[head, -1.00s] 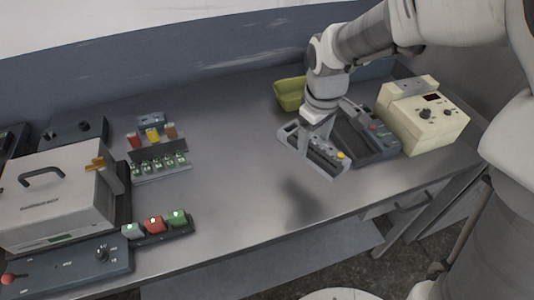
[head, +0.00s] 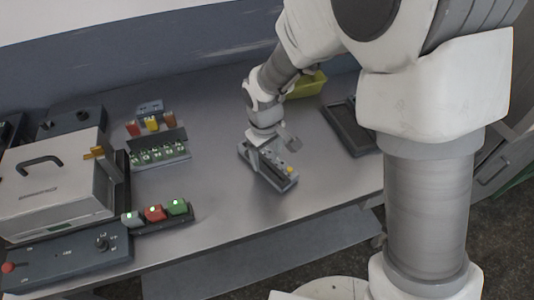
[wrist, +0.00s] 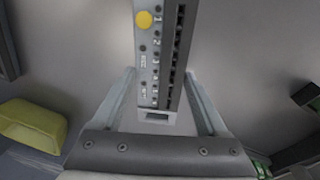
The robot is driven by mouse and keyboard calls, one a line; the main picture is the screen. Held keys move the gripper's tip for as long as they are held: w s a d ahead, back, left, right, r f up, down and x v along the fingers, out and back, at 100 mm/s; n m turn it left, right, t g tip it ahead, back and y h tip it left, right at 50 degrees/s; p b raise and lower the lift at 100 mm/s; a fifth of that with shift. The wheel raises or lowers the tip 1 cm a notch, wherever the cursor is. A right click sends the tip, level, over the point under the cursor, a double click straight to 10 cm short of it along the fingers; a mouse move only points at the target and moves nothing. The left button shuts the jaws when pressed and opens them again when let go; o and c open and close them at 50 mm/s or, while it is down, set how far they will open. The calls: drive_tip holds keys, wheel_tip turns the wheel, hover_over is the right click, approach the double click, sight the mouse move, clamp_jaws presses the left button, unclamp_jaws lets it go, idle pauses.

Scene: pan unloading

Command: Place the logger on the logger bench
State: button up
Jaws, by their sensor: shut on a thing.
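The logger (head: 272,172) is a long grey box with a yellow button and a row of small dark sockets. My gripper (head: 262,150) is shut on it, over the middle of the grey bench (head: 225,205). In the wrist view the logger (wrist: 159,70) runs lengthwise between the two fingers (wrist: 160,100), its yellow button at the far end. I cannot tell whether its underside touches the bench top. No surface is visibly marked as the logger bench.
A dark tray (head: 345,128) lies at the right, partly behind my arm. A yellow-green bin (head: 308,85) is at the back. At the left stand a white case (head: 50,190), a rack of green-lit modules (head: 160,150) and a strip with coloured blocks (head: 160,220). The front middle is clear.

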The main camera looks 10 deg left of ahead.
sight(266, 165)
drive_tip(key=o, duration=1.5)
drive_tip(key=shift+o, duration=0.2)
wheel_tip(266, 165, up, 12)
drive_tip(key=s+p, duration=0.1)
drive_tip(key=shift+s, duration=0.35)
drive_tip(key=s+d+r+m+t, duration=0.1)
drive_tip(key=s+d+r+m, duration=0.2)
drive_tip(key=d, duration=0.5)
drive_tip(key=s+d+r+m+t, duration=0.1)
drive_tip(key=s+d+r+m, duration=0.3)
drive_tip(key=d, duration=0.4)
drive_tip(key=s+d+r+m+t, duration=0.2)
drive_tip(key=s+d+r+m, duration=0.1)
drive_tip(key=s+d, duration=0.3)
drive_tip(key=shift+d+r, duration=0.55)
drive_tip(key=shift+d, duration=0.55)
